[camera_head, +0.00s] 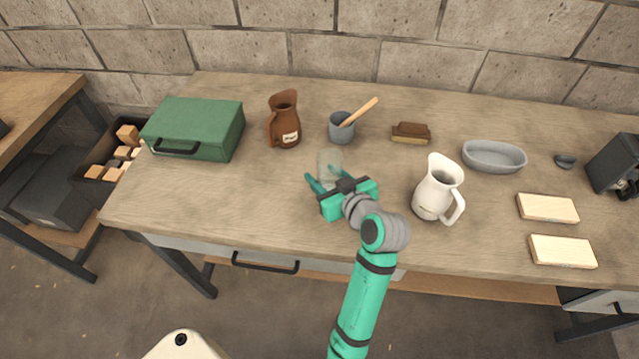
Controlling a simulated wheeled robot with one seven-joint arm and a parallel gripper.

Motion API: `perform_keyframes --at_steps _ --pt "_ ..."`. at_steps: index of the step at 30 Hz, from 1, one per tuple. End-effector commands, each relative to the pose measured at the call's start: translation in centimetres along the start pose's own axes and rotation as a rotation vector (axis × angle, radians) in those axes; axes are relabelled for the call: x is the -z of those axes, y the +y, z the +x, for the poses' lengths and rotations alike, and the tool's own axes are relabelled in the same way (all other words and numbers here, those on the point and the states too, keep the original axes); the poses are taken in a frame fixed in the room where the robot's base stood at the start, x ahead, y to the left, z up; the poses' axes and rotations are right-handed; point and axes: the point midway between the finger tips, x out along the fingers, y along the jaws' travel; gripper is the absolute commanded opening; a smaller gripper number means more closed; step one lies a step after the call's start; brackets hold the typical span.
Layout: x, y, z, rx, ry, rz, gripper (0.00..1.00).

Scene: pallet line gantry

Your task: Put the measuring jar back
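My gripper (325,180) is low over the bench at the near side of the jar, pointing away from my body. Its fingers look spread, with the left fingertip to the left of the jar. The other finger is partly hidden by the gripper body and the jar. I cannot tell whether a finger touches the glass.
Right of my gripper stands a white pitcher (434,190). Behind are a brown jug (285,125), a grey mortar (341,129) with a wooden pestle and a brush (411,132). A green case (196,128) lies left; a grey dish (494,157) and wooden boards (547,208) lie right. The front left is clear.

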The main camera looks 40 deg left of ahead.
Motion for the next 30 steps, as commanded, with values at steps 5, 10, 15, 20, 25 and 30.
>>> perform_keyframes --at_steps 5,10,15,20,25,30 --pt "-0.5 -0.3 1.0 0.001 0.001 0.001 0.16" --pt "-1.6 -0.6 2.2 0.001 -0.002 0.003 0.16" --pt "-3.7 -0.6 3.0 0.001 -0.001 0.003 0.16" --pt "-3.8 -0.5 3.0 0.0 0.001 -0.001 0.16" --pt "-4.0 -0.5 3.1 0.0 0.001 0.0 0.16" --pt "-4.1 -0.5 3.1 0.0 0.001 0.0 0.63"
